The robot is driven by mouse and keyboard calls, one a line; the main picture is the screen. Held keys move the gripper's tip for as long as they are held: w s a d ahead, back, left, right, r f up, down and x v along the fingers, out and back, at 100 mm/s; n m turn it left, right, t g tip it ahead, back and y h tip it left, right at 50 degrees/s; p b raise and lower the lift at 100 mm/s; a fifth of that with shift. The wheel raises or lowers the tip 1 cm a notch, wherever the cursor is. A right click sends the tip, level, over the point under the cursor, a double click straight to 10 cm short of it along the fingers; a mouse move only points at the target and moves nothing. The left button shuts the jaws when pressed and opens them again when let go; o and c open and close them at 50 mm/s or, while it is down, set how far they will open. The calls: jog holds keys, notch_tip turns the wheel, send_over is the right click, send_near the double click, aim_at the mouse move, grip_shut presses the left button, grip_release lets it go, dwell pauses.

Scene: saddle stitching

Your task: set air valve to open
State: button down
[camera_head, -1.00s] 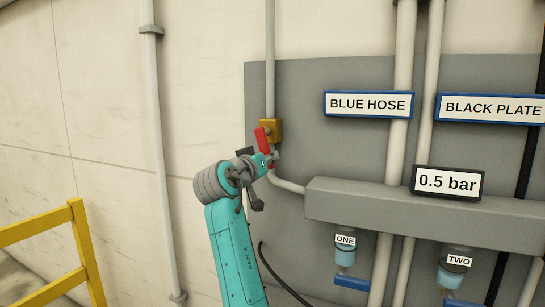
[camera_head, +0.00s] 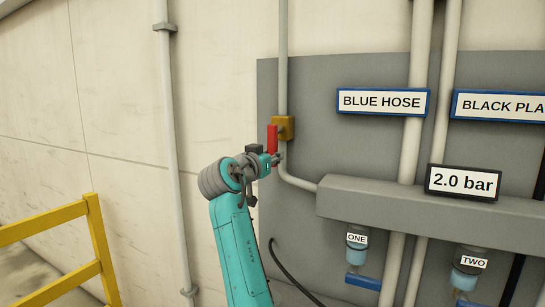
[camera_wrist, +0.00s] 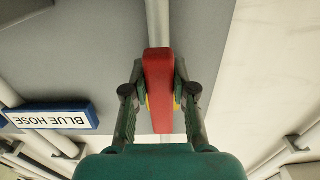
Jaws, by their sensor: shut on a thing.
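The air valve has a brass-yellow body (camera_head: 286,127) on a vertical grey pipe. Its red handle (camera_head: 272,138) stands nearly upright, in line with the pipe. In the wrist view the red handle (camera_wrist: 158,88) lies between the two fingers of my gripper (camera_wrist: 160,102). The fingers are shut on it from both sides, and a little of the yellow body shows behind. In the head view my gripper (camera_head: 271,160) is at the lower part of the handle, partly hidden by my own arm.
A display (camera_head: 463,182) reads 2.0 bar above a grey manifold (camera_head: 390,203). Signs read BLUE HOSE (camera_head: 383,102) and BLACK PLA, cut off at the edge. Units ONE (camera_head: 356,250) and TWO (camera_head: 468,270) hang below. A yellow railing (camera_head: 95,245) stands at left.

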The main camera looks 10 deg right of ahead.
jog(key=shift+a, duration=0.1)
jog(key=c, duration=0.9)
grip_release()
jog(key=v, duration=1.2)
